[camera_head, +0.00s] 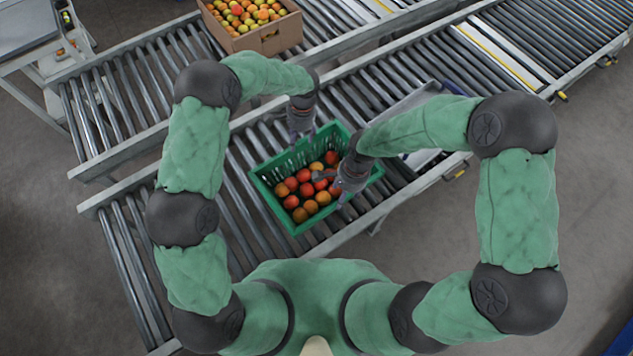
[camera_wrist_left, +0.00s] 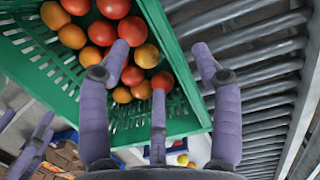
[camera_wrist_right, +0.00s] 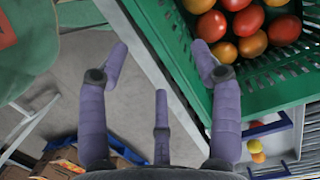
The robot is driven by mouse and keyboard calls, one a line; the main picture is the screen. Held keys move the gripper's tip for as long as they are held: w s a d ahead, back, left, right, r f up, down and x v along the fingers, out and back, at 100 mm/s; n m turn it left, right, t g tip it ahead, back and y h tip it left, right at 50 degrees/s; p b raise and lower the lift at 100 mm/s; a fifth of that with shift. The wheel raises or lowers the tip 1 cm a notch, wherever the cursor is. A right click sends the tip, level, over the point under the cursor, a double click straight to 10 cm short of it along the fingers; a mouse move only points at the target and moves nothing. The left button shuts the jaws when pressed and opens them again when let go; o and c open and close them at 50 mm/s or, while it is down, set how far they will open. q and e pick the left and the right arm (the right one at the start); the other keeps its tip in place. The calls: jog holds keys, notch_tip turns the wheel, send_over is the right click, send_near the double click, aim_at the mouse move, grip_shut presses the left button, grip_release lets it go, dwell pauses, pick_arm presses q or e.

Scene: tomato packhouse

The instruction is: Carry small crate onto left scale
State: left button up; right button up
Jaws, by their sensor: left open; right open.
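The small crate (camera_head: 269,200) is green, slatted and filled with red and orange tomatoes. It sits on the near roller conveyor. My left gripper (camera_head: 301,138) is open at the crate's far side. In the left wrist view the crate rim (camera_wrist_left: 181,62) runs between its spread fingers, one over the tomatoes and one outside. My right gripper (camera_head: 343,192) is open at the crate's right side. In the right wrist view the crate wall (camera_wrist_right: 158,45) passes between its fingers. Contact with the crate is unclear. I cannot make out for certain which thing is the left scale.
A cardboard box (camera_head: 270,40) of tomatoes stands on the far conveyor. A grey table (camera_head: 25,30) is at upper left. Rollers left of the crate are bare.

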aim_at(297, 148)
pick_arm(q)
jog(key=f, duration=0.6)
jog(key=shift+s+a+f, duration=0.25)
jog(key=shift+a+f, duration=0.05)
jog(key=shift+a, duration=0.1)
pick_arm(e)
jog(key=f, duration=0.6)
jog(key=shift+s+a+f, duration=0.3)
jog(key=shift+a, duration=0.1)
pick_arm(q)
grip_shut()
pick_arm(e)
grip_shut()
